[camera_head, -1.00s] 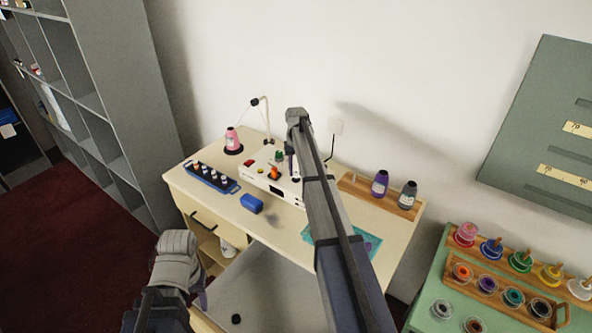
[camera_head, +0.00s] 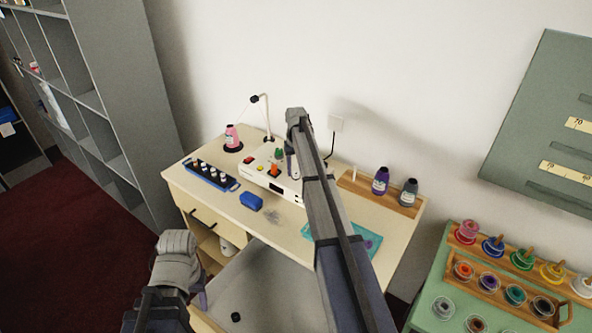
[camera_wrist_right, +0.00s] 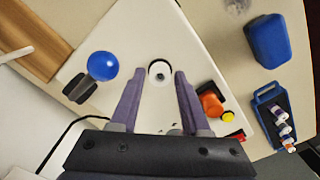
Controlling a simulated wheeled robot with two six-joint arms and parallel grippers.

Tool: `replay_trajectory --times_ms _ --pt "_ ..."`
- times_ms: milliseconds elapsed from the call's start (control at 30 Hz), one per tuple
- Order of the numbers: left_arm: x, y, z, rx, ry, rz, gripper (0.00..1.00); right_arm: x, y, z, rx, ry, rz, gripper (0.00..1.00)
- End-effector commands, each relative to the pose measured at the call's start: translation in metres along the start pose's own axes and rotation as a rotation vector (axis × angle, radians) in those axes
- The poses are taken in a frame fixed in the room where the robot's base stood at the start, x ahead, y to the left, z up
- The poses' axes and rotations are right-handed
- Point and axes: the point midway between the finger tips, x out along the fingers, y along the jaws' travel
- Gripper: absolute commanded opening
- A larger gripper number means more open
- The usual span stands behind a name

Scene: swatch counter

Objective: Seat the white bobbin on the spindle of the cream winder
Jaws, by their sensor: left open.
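The cream winder (camera_head: 262,178) stands on the table, partly behind my right arm; its pale top fills the middle of the right wrist view (camera_wrist_right: 150,35). A round white piece with a dark centre (camera_wrist_right: 160,73) shows on this top. It looks like the white bobbin around the spindle, seen end-on, but I cannot tell how deep it sits. My right gripper (camera_wrist_right: 157,74) is open, with one finger on each side of this piece and a gap to each. My left gripper (camera_head: 199,296) is open and low at the left, away from the winder, its fingers mostly hidden.
A blue tray of small spools (camera_head: 207,177) and a blue box (camera_head: 251,201) lie to the left. A pink thread cone (camera_head: 232,138) and thin stand are behind.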

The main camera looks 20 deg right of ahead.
Motion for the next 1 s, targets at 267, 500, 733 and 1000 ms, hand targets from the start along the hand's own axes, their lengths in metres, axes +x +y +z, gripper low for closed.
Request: replay_trajectory --times_ms 267,500,733,1000 --pt "0.0 0.0 0.0 0.0 0.0 0.0 0.5 0.0 0.0 0.0 0.0 0.0 0.0 0.66" --pt "-0.003 0.0 0.0 0.0 0.0 0.0 0.5 -0.003 0.0 0.0 0.0 0.0 0.0 0.66" --pt "-0.021 -0.002 0.001 0.001 0.0 0.0 0.5 -0.021 0.0 0.0 0.0 0.0 0.0 0.66" --pt "-0.057 -0.005 0.003 0.002 0.0 0.0 0.5 -0.057 0.0 0.0 0.0 0.0 0.0 0.66"
